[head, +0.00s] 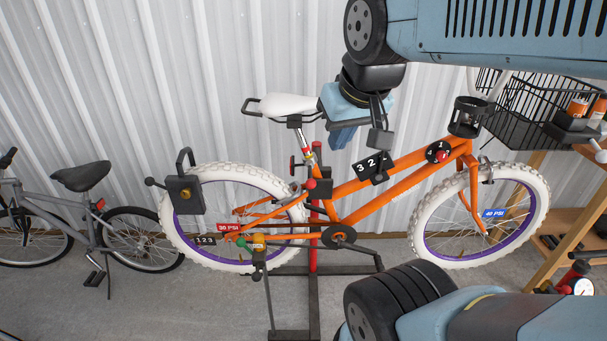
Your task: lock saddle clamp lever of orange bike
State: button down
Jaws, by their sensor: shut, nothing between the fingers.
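The orange bike (375,187) is held upright on a stand in the middle of the head view. Its white saddle (288,104) is on the seat post, below and left of my arm. My gripper (342,139) is shut and empty, just right of the seat post in the picture. From this view I cannot tell whether it touches the post.
The dark stand (313,290) with a red post holds the bike. A black number dial (374,167) sits on the frame, right of my gripper. A grey bike (78,213) stands left. A wire basket (515,118) is on the handlebar side. A corrugated wall is behind.

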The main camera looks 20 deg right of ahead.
aim_at(310, 183)
jog(key=u, duration=0.2)
jog(key=k, duration=0.85)
jog(key=z, duration=0.35)
jog(key=i, duration=0.5)
jog(key=u, duration=0.05)
